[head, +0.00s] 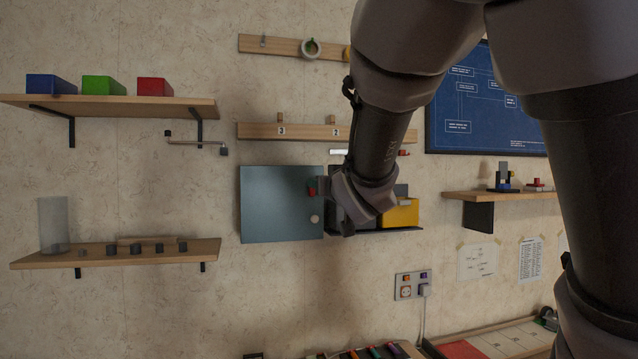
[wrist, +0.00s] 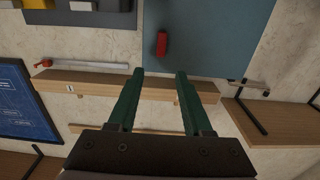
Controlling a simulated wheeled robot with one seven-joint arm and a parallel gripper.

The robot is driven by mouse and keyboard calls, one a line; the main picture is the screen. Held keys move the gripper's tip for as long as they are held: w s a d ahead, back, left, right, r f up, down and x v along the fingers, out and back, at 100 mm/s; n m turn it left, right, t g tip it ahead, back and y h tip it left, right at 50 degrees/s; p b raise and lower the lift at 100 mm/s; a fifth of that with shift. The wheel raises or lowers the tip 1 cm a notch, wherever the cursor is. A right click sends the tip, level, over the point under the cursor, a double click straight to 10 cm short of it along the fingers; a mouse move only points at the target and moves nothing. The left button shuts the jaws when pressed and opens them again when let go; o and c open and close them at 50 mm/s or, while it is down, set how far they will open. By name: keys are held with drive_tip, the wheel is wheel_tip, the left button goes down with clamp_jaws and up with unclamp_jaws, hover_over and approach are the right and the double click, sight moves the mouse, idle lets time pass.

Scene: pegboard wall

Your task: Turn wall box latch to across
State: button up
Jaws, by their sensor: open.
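The wall box's blue-grey door (head: 275,205) is at the left of the box's open, shelf-like part, which holds a yellow block (head: 400,213). The door also fills the upper right of the wrist view (wrist: 220,35). The red latch (wrist: 162,43) is on the door, its handle nearly up-and-down in the wrist view. My gripper (wrist: 160,73) is open and empty, its green fingers either side of the latch's line. The latch appears just beyond the fingertips, not between them. In the head view my wrist hides most of the gripper and part of the box.
A wooden rail (head: 285,132) runs above the box, and a metal bar with a red end (wrist: 80,65) is near it. Wooden shelves with coloured bins (head: 102,85) and small dark pieces (head: 135,249) are at the left. A socket (head: 413,285) is below. The wall between is clear.

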drive_tip(key=x, duration=0.8)
drive_tip(key=shift+w, duration=0.2)
drive_tip(key=shift+a, duration=0.1)
clamp_jaws()
